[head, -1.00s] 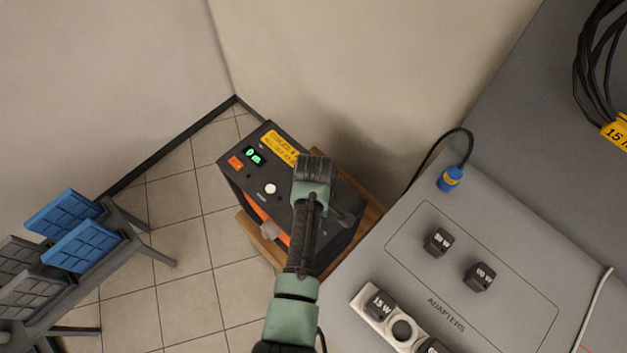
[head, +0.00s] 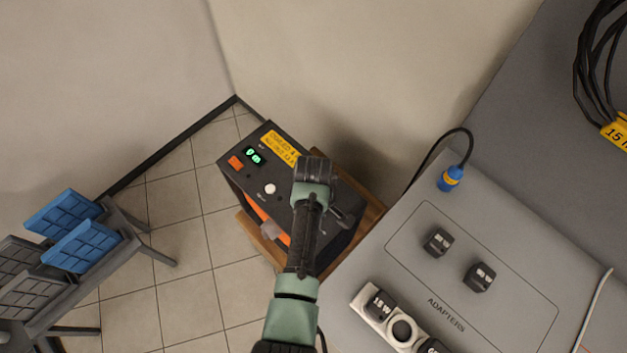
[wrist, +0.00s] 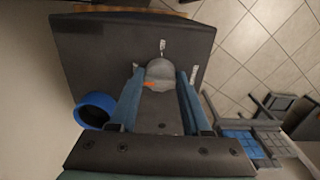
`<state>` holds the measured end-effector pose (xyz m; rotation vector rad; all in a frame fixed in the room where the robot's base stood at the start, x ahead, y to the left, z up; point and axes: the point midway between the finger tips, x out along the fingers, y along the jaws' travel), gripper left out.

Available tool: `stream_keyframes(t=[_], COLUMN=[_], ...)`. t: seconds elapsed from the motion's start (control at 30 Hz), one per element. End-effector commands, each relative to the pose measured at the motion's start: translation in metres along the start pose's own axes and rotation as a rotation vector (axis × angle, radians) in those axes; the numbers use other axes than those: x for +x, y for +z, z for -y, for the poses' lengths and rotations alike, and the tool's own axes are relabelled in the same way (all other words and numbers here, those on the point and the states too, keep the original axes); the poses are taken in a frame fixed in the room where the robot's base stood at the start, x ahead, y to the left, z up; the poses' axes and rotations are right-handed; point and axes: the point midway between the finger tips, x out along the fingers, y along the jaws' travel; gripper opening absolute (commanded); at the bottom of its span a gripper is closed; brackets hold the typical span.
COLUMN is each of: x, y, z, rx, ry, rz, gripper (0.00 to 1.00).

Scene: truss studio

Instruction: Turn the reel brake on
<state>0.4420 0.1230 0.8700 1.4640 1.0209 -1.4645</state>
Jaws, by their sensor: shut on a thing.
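The reel unit is a dark box (head: 240,177) with a lit green display, an orange switch and a white button on its top. In the wrist view, one face of the dark box (wrist: 95,52) fills the upper middle. A grey rounded knob with an orange mark (wrist: 161,70) sits on that face; I take it for the brake. My gripper (wrist: 160,82) has its two blue-grey fingers on either side of the knob and is shut on it.
A grey table (head: 460,320) with adapters and a blue plug (head: 450,178) stands close on the right. A rack with blue panels (head: 82,246) is at the left. Tiled floor (head: 180,290) is free between. Walls are close behind the box.

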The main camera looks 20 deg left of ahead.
Motion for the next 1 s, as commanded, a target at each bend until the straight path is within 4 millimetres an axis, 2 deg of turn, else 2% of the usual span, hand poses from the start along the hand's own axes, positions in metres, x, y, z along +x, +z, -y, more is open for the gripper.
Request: stream_keyframes(t=[0.37,1.0], x=[-0.0014,-0.0015], y=[-0.0002,-0.0005], z=[-0.0005,-0.0004], rx=[0.150,0.741], ry=[0.001,0.001], rz=[0.000,0.000], gripper=[0.00,0.00])
